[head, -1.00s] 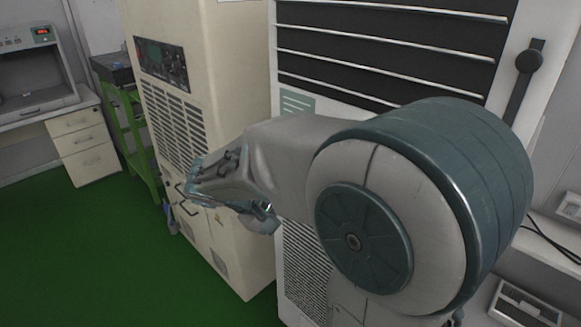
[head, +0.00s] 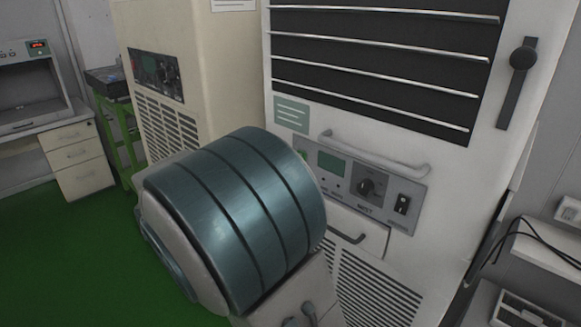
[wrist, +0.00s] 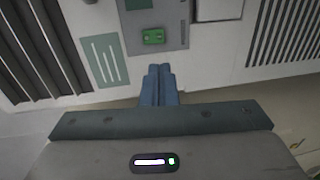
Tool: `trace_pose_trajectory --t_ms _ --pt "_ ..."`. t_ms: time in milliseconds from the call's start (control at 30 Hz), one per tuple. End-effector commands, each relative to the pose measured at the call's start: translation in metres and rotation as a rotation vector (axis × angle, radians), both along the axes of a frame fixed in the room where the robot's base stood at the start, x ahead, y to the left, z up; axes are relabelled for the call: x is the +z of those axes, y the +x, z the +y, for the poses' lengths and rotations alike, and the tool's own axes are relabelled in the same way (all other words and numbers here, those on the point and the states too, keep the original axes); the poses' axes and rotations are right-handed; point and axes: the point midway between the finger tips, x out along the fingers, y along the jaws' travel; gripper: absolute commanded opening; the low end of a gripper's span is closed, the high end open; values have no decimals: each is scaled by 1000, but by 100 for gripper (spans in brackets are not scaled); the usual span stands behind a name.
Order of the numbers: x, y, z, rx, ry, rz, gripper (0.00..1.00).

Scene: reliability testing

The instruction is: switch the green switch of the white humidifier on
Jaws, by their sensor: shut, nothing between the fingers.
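The white humidifier (head: 450,190) is a tall white cabinet on the right of the head view, with a grey control panel (head: 385,190) below its dark louvres. Its green switch (wrist: 153,36) is a small green block on the panel in the wrist view. Only a sliver of green at the panel's left end shows beside my arm in the head view. My gripper (wrist: 158,72) is shut and empty, its blue fingertips just below the green switch in the wrist picture, with a visible gap. My arm hides the gripper in the head view.
A handle bar (head: 375,152) sticks out above the panel, and a drawer handle (head: 347,235) sits below it. A cream cabinet (head: 215,70) stands to the left. Green floor (head: 70,255) lies open at the lower left.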

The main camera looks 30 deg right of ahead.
Motion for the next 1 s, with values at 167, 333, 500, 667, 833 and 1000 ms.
trace_pose_trajectory --t_ms 167,333,500,667,833,1000 --pt "-3 11 -35 -6 -2 3 0" --pt "-7 24 -70 -6 -2 3 0" --pt "-11 34 -97 -5 -2 3 0" --pt "-14 40 -112 -3 -1 2 0" --pt "-15 42 -117 -3 -1 2 0" --pt "-15 42 -117 -2 1 2 0"
